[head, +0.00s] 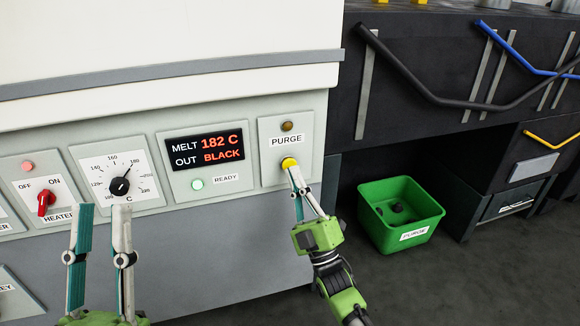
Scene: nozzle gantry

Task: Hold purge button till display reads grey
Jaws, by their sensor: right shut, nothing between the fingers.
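The yellow purge button (288,163) is on the panel at the right end of the machine front, under the PURGE label. My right gripper (294,168) is shut and empty, with its fingertips at the button's lower edge, seemingly touching it; how far the button is pressed I cannot tell. The display (205,150) reads MELT 182 C and OUT BLACK in red. My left gripper (102,210) points up with its two fingers apart, in front of the panel below the temperature dial, holding nothing.
The dial (119,185) points near 180. The red heater switch (46,203) is at the left. The READY lamp (198,184) glows green; the lamp above PURGE (287,126) is dull amber. A green PURGE bin (401,214) with a dark lump stands on the floor at right.

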